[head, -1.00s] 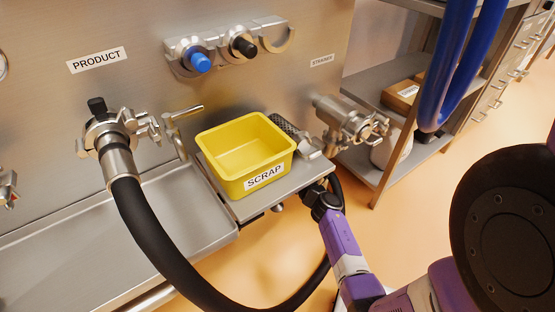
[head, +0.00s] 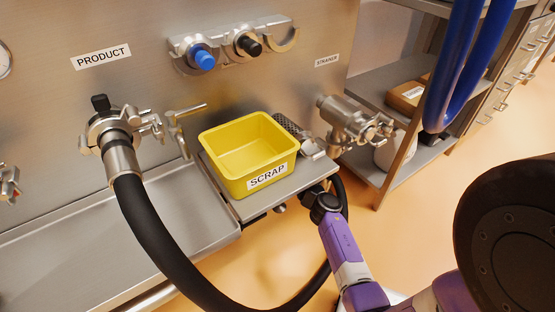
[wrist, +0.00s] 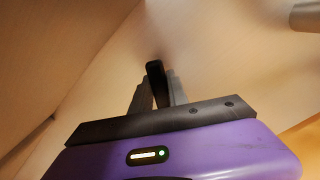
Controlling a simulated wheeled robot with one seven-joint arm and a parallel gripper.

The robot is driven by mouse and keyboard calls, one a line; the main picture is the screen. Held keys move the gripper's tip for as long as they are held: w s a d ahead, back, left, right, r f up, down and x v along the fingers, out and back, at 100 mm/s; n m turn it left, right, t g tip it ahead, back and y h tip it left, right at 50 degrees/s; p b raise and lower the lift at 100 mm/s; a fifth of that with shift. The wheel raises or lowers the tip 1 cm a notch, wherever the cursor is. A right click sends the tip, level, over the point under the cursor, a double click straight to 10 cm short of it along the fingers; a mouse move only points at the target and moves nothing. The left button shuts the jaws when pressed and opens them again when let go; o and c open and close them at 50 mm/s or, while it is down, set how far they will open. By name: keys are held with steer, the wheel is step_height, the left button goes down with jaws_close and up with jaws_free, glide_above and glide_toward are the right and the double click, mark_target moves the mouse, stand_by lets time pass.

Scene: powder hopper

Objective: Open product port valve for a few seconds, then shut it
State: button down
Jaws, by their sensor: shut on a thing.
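The product port is on the steel panel below the PRODUCT label (head: 101,57). A clamp fitting with a black upright handle (head: 100,103) joins it to a thick black hose (head: 140,220). The handle stands up and is apart from my gripper. My gripper (head: 316,194) is at the right front edge of the small shelf, right of the yellow SCRAP bin; its fingertips are hard to make out there. In the wrist view, my gripper (wrist: 155,100) is shut on a narrow black thing (wrist: 155,72) that looks like a lever. I cannot tell which part it belongs to.
The yellow SCRAP bin (head: 245,180) stands on the small steel shelf (head: 235,200). A metal strainer fitting (head: 350,125) projects at the right. Blue hoses (head: 455,60) hang in front of the rack. A steel trough (head: 60,240) runs along the lower left.

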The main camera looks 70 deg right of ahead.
steer(key=c, duration=1.3)
jaws_free()
steer(key=shift+s, duration=0.1)
steer(key=p+v, duration=0.1)
steer(key=v, duration=0.6)
steer(key=shift+s+a+p, duration=0.25)
steer(key=shift+p, duration=0.1)
